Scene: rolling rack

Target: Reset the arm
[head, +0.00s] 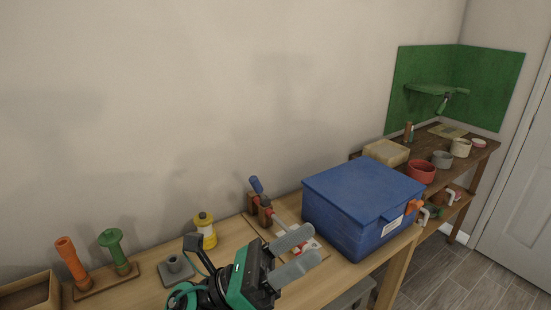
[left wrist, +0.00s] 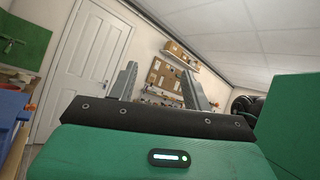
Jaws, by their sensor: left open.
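My left gripper (head: 294,254) is over the front of the wooden table in the head view, left of a blue lidded box. Its two grey fingers are apart with nothing between them. The left wrist view shows the same open fingers (left wrist: 160,84) pointing toward a white door and a far wall. My right gripper is not in view.
The blue box (head: 340,215) stands at the table's right end. A clamp-like tool (head: 262,200), yellow bottle (head: 205,230), and orange (head: 72,262) and green (head: 115,250) pieces stand along the back. A second wooden table (head: 440,150) holds pots. A door (left wrist: 88,60) stands beyond.

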